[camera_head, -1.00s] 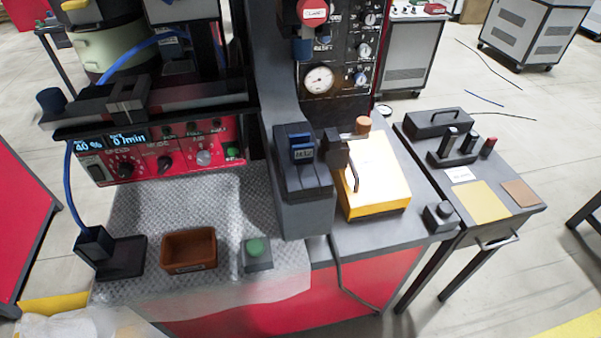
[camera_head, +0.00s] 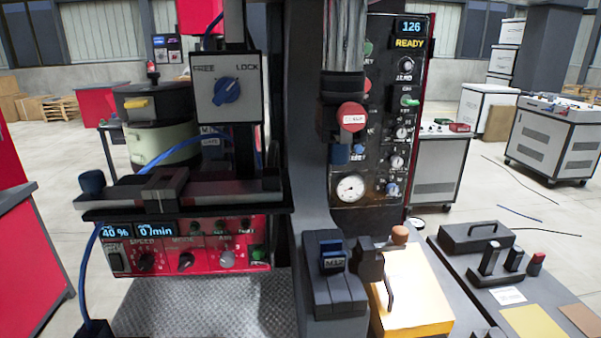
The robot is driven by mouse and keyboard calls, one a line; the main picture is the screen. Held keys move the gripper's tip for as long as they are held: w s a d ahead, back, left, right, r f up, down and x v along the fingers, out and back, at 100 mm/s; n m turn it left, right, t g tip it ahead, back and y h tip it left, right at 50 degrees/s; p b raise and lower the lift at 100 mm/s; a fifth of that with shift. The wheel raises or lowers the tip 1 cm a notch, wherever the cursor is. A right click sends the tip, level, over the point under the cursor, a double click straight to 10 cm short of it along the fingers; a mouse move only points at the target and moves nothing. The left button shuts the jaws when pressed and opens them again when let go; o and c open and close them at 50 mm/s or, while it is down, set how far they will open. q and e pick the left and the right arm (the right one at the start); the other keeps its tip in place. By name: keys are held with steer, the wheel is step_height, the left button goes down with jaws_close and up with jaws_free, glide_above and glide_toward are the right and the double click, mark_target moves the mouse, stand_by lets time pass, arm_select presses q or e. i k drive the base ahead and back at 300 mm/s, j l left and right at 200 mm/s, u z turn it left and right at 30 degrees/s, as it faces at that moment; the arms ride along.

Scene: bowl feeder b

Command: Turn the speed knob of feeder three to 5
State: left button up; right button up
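A red control panel (camera_head: 206,262) sits below a dark rail at the left. Its black speed knob (camera_head: 146,262), under the word SPEED, has a ring of marks; the number it points to is too small to read. A black mode knob (camera_head: 186,262) and a grey knob (camera_head: 227,259) are to its right. The blue displays read 40 % (camera_head: 115,231) and 0/min (camera_head: 157,230). No feeder number is legible on the panel. Neither of my grippers is in view.
A box with a blue FREE/LOCK knob (camera_head: 227,90) stands above the rail. A blue cable (camera_head: 86,265) hangs left of the panel. A black gauge panel (camera_head: 378,130) reads READY. A yellow box (camera_head: 412,300) stands at the lower right. The space before the red panel looks clear.

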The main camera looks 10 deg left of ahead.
mark_target(145, 262)
steer(key=u, duration=1.25)
